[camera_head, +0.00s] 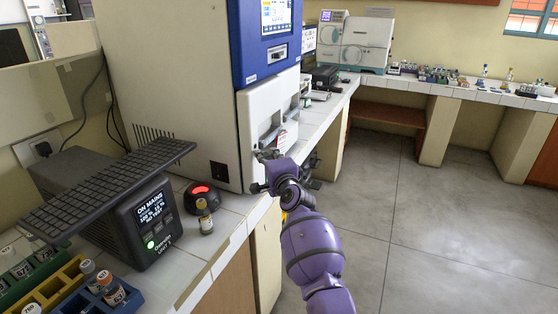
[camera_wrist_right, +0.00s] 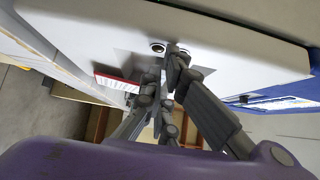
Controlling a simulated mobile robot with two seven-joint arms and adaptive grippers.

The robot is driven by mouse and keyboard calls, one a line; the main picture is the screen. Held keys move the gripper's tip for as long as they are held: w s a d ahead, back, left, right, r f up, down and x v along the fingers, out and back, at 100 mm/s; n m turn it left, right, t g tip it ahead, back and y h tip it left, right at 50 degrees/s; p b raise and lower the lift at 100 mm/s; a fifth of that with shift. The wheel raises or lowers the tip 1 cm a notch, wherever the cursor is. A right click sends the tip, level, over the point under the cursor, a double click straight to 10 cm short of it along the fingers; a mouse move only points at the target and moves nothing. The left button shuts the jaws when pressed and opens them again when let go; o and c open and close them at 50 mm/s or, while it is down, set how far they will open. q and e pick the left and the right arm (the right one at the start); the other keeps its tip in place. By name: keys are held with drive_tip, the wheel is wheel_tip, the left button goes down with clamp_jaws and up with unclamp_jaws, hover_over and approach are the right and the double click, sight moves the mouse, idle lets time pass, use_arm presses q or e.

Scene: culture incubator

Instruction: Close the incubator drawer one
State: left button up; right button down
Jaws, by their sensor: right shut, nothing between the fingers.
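The incubator is the tall white machine (camera_head: 170,75) with a blue screen panel (camera_head: 262,42) on its front. Its white lower front (camera_head: 262,102), with recessed grips, faces right; I cannot tell how far any drawer stands out. My right gripper (camera_head: 262,158) is shut and empty at the lower part of this front. In the right wrist view the shut fingertips (camera_wrist_right: 176,58) are at the white front panel (camera_wrist_right: 235,43), by a grey recess and a small round fitting (camera_wrist_right: 157,47). Whether they touch it I cannot tell. My left gripper is out of view.
On the tiled bench left of the incubator stand a black power unit (camera_head: 130,220), a red-lit round device (camera_head: 202,195), a small vial (camera_head: 205,217) and vial racks (camera_head: 50,285). More instruments (camera_head: 355,42) line the back bench. The grey floor at right is clear.

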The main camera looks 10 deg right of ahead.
drive_tip(key=shift+w+a, duration=0.6)
drive_tip(key=shift+a, duration=0.35)
drive_tip(key=shift+r, duration=0.1)
